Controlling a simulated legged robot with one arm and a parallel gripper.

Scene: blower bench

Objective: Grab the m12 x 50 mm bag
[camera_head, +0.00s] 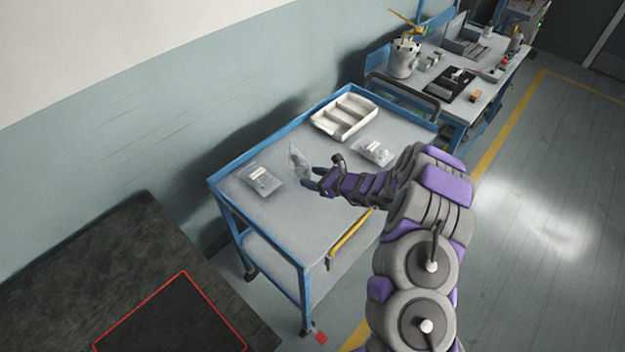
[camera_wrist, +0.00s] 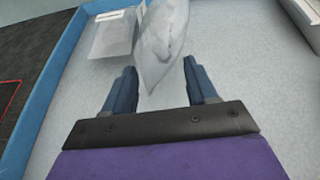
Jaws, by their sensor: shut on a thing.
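A clear plastic bag (camera_head: 298,161) is held tilted up at the tips of my gripper (camera_head: 310,178), above the cart's top. In the wrist view the same bag (camera_wrist: 163,42) is between the two fingers of my gripper (camera_wrist: 160,68), with dark contents faintly visible inside. A second clear bag with a white label (camera_head: 261,179) lies flat to the left, and it also shows in the wrist view (camera_wrist: 112,38). A third labelled bag (camera_head: 374,152) lies to the right, near my wrist. No label is readable, so I cannot tell which bag is M12 x 50 mm.
The blue-framed cart (camera_head: 290,223) has a grey top with a raised rim and a yellow handle (camera_head: 351,238). A white divided tray (camera_head: 343,117) stands at its back. A cluttered workbench (camera_head: 470,78) stands beyond. The cart's front middle is clear.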

